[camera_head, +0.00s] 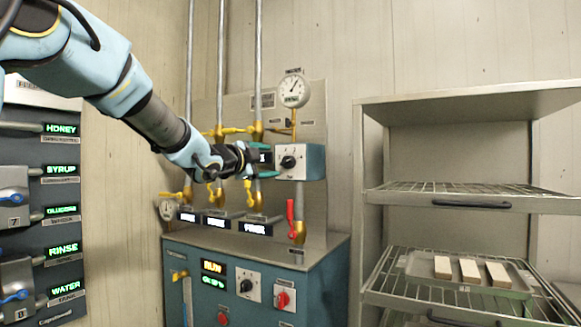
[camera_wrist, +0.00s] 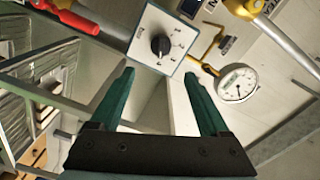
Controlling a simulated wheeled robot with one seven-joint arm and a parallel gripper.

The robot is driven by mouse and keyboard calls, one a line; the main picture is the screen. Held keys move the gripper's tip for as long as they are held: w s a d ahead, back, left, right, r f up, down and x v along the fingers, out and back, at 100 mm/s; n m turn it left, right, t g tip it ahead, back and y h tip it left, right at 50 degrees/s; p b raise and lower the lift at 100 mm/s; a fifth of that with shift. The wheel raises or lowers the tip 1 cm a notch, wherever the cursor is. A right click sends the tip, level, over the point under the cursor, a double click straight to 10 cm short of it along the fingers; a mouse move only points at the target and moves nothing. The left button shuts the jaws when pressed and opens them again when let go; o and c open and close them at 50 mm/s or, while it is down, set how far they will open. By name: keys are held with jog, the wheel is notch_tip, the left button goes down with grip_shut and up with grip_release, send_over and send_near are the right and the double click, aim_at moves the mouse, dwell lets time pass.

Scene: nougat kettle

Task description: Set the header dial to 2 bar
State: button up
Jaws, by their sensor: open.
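The header dial is a black knob (camera_head: 288,161) on a pale square plate with marks around it, on the side of a small blue box (camera_head: 315,162). In the wrist view the knob (camera_wrist: 160,45) is just beyond the fingertips, near the middle of the plate (camera_wrist: 178,27). Its pointer setting is too small to read surely. My gripper (camera_head: 248,160) is open and empty, just left of the dial in the head view. In the wrist view its two green fingers (camera_wrist: 160,74) are apart, with the knob ahead between them, not touched.
A round pressure gauge (camera_head: 294,90) is above the dial; it also shows in the wrist view (camera_wrist: 237,82). A red-handled valve (camera_head: 291,218) hangs below. Yellow-handled pipe valves (camera_head: 257,130) stand close behind my gripper. A wire rack (camera_head: 470,195) stands right.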

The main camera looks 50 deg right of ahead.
aim_at(288, 161)
jog(key=p+x, duration=0.3)
jog(key=x, duration=0.6)
jog(key=shift+r+p, duration=0.1)
jog(key=shift+p, duration=0.25)
jog(key=shift+x, duration=0.8)
grip_shut()
